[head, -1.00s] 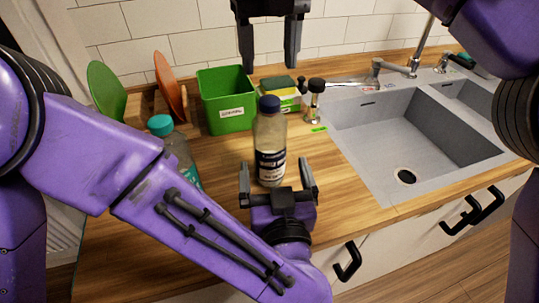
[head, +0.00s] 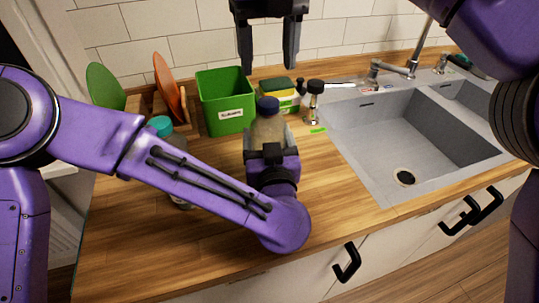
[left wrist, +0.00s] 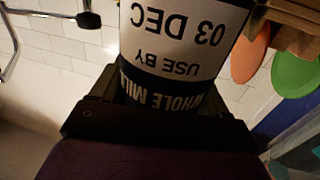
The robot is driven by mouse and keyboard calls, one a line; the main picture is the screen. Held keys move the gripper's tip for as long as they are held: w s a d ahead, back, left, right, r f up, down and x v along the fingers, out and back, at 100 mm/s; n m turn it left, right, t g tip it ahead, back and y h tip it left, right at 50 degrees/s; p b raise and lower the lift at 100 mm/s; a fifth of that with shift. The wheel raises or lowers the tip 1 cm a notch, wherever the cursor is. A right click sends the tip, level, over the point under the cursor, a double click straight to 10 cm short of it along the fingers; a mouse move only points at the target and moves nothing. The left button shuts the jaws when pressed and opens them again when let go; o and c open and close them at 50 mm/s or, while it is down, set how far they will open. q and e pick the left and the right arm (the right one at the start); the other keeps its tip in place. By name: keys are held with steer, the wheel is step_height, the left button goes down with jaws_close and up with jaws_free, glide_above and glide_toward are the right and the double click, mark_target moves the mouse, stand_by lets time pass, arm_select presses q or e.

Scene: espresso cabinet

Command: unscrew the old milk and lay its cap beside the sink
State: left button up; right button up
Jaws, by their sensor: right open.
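A milk bottle (head: 268,128) with a dark blue cap (head: 268,105) stands upright on the wooden counter. In the left wrist view its label (left wrist: 180,45) reads whole milk, use by 03 DEC, upside down. My left gripper (head: 270,140) is at the bottle from the front, with its fingers on either side of the body below the cap. Whether the fingers press on it cannot be told. The cap is on the bottle. My right gripper (head: 269,50) is open and empty, above and behind the bottle, pointing down. The sink (head: 420,140) is at the right.
A teal-capped bottle (head: 160,126) stands at the left, partly hidden by my left arm. A green labelled bin (head: 224,108), a sponge stack (head: 281,92) and a dark-topped tool (head: 314,100) stand behind. Bare counter (head: 345,180) lies between bottle and sink.

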mark_target(268, 101)
arm_select(q)
jaws_close()
arm_select(e)
steer(key=m, duration=2.2)
steer(key=shift+f, duration=0.1)
steer(key=shift+m, duration=0.3)
step_height(268, 101, down, 8)
steer(key=shift+r, duration=0.1)
steer(key=c, duration=1.1)
steer(key=shift+o, duration=0.3)
steer(key=n, duration=0.5)
steer(key=shift+n, duration=0.3)
steer(key=n, duration=0.9)
steer(key=shift+r, duration=0.1)
